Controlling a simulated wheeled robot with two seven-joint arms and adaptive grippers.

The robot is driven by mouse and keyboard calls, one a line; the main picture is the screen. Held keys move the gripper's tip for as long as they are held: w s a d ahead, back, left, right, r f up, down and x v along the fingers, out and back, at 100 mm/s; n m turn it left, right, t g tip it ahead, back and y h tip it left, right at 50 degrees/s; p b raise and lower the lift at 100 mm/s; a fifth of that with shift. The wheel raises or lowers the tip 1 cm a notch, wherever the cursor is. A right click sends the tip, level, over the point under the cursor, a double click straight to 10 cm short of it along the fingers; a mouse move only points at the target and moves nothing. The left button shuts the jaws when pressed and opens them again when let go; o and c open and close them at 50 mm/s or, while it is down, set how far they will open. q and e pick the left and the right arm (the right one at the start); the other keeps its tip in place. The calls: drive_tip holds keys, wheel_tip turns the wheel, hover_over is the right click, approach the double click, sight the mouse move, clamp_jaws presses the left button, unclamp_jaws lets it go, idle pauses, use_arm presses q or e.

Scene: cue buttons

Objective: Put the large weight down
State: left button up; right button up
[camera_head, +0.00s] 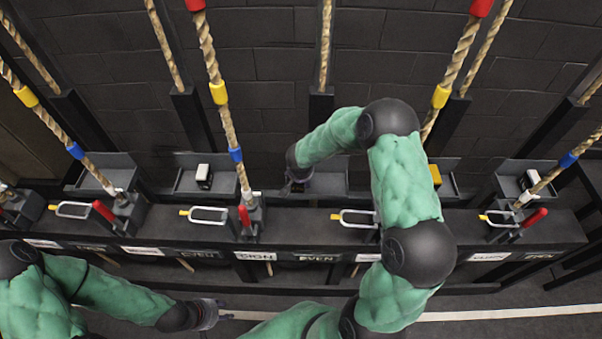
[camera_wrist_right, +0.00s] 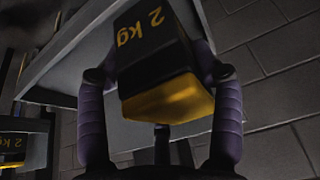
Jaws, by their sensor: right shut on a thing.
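My right gripper (camera_wrist_right: 158,75) has its two purple fingers on either side of a black weight (camera_wrist_right: 150,45) with a yellow end and "2 kg" lettering, and is shut on it. In the head view my right gripper (camera_head: 298,186) is at the middle grey tray (camera_head: 330,184), and my arm hides most of the weight there. A grey tray edge (camera_wrist_right: 75,55) shows behind the weight; I cannot tell whether the weight touches it. My left gripper (camera_head: 208,313) is low in the head view, away from the weights, and its finger opening is unclear.
Another 2 kg weight (camera_wrist_right: 12,148) shows at the right wrist view's left edge. A yellow-topped weight (camera_head: 436,175) and white-topped weights (camera_head: 204,175) (camera_head: 530,180) stand in other trays. Ropes, red levers and metal loops line the rail.

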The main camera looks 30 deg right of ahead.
drive_tip(key=shift+w+d+r, duration=0.1)
drive_tip(key=shift+w+r, duration=0.15)
drive_tip(key=shift+r, duration=0.1)
drive_tip(key=shift+f, duration=0.15)
drive_tip(key=o, duration=1.4)
drive_tip(key=shift+s+f, duration=0.15)
drive_tip(key=shift+s, duration=0.1)
drive_tip(key=shift+r, duration=0.25)
drive_tip(key=p+v, duration=0.3)
drive_tip(key=v, duration=0.8)
drive_tip(key=shift+s+a+r+p, duration=0.2)
drive_tip(key=shift+a+r+p, duration=0.1)
drive_tip(key=shift+p, duration=0.1)
